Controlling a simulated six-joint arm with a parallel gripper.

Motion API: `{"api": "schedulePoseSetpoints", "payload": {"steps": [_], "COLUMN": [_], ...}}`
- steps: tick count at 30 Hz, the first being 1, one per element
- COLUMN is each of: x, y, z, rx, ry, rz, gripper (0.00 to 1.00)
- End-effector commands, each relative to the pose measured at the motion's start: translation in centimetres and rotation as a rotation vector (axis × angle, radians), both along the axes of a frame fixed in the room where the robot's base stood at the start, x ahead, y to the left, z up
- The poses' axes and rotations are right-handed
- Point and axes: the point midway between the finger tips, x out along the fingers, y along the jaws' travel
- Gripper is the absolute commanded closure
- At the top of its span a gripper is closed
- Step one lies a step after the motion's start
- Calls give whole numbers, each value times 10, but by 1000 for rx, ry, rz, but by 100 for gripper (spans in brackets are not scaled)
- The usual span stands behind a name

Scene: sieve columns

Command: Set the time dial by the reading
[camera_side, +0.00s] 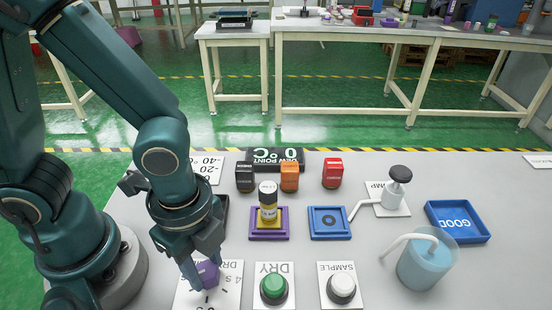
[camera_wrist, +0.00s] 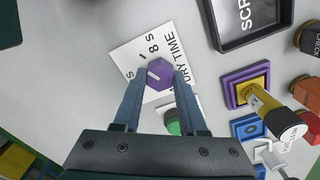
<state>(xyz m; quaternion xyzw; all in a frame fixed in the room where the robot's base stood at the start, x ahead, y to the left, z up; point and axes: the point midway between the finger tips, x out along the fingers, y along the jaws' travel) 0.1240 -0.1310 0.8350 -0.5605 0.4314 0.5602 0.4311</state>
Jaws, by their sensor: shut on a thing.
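The purple time dial (camera_side: 208,273) sits on a white card (camera_side: 222,297) marked DRY TIME at the front left of the bench. In the wrist view the dial (camera_wrist: 160,73) has a pale pointer line, and 8 S is printed on the card (camera_wrist: 125,58) beside it; the other marks are partly cut or hidden. My gripper (camera_wrist: 161,82) points down with a finger on each side of the dial, shut on it. The black display (camera_side: 263,160) at the back reads DEW POINT 0°C.
Green DRY (camera_side: 273,285) and white SAMPLE (camera_side: 341,286) buttons stand right of the dial. A yellow column with a black cap (camera_side: 267,203) stands on a purple-and-yellow holder. A blue holder (camera_side: 329,222), pump (camera_side: 396,185), bottle (camera_side: 425,260) and blue GOOD tray (camera_side: 458,221) lie further right.

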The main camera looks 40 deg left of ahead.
Motion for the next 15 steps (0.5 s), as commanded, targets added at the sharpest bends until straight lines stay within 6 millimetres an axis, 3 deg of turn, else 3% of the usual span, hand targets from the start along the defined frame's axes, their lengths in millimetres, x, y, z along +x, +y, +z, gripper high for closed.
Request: {"api": "schedulePoseSetpoints", "payload": {"steps": [14, 15], "x": [-1, -1], "y": [1, 1], "z": [0, 0], "rx": [2, 2], "ry": [3, 3], "rz": [-16, -16], "gripper": [100, 48]}}
